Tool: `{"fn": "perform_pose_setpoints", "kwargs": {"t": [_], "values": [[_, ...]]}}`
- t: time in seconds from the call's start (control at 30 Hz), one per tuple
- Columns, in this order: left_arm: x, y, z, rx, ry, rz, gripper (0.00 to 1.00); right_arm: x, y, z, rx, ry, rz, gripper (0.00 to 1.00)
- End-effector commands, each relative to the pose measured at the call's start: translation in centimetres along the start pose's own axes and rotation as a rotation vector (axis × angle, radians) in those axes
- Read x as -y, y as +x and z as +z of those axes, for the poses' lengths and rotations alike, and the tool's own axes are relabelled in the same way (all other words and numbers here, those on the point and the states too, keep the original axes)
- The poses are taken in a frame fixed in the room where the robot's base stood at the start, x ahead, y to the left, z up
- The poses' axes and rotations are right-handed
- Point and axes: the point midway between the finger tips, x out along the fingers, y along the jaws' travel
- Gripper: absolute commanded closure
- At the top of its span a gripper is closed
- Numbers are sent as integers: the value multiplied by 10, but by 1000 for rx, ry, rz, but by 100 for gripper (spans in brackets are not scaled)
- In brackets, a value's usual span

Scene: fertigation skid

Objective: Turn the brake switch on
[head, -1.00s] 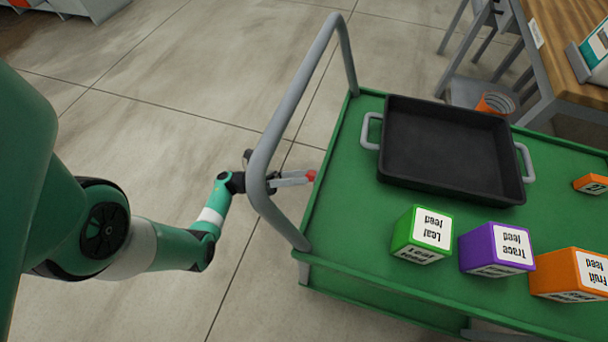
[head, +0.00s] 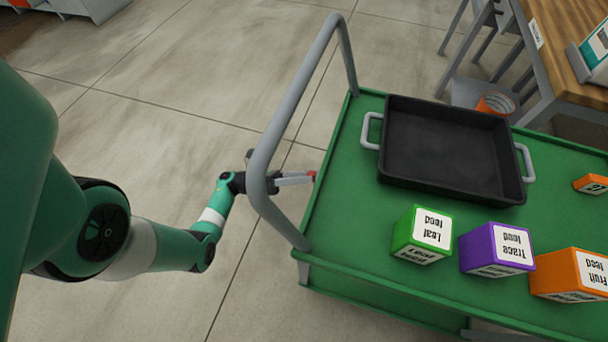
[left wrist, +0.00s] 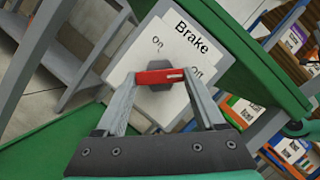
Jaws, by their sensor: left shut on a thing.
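The brake switch is a red handle (left wrist: 160,76) on a grey hub in front of a white plate (left wrist: 150,62) marked Brake, On and Off. A white mark on the handle's right end lies near the word Off, which a finger partly hides. My left gripper (left wrist: 161,80) is shut on the red handle, one finger at each end. In the head view, my left gripper (head: 306,178) reaches past the cart's grey push handle (head: 262,160), with the red handle at its fingertips. The plate is not visible there. My right gripper is not in view.
The green cart (head: 345,230) carries a black tray (head: 450,150), a green Leaf feed box (head: 422,235), a purple Trace feed box (head: 497,249) and an orange Fruit feed box (head: 572,274). A wooden table (head: 560,45) stands at upper right. The floor at left is open.

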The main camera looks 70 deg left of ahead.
Motion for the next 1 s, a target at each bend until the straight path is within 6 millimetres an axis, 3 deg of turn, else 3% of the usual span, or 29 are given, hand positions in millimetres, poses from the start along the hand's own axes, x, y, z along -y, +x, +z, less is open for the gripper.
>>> {"fn": "perform_pose_setpoints", "kwargs": {"t": [0.37, 1.0], "values": [[5, 1, 3, -1, -135, 55, 85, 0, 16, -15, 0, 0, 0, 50], [11, 3, 7, -1, -676, 279, 85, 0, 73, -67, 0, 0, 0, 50]]}}
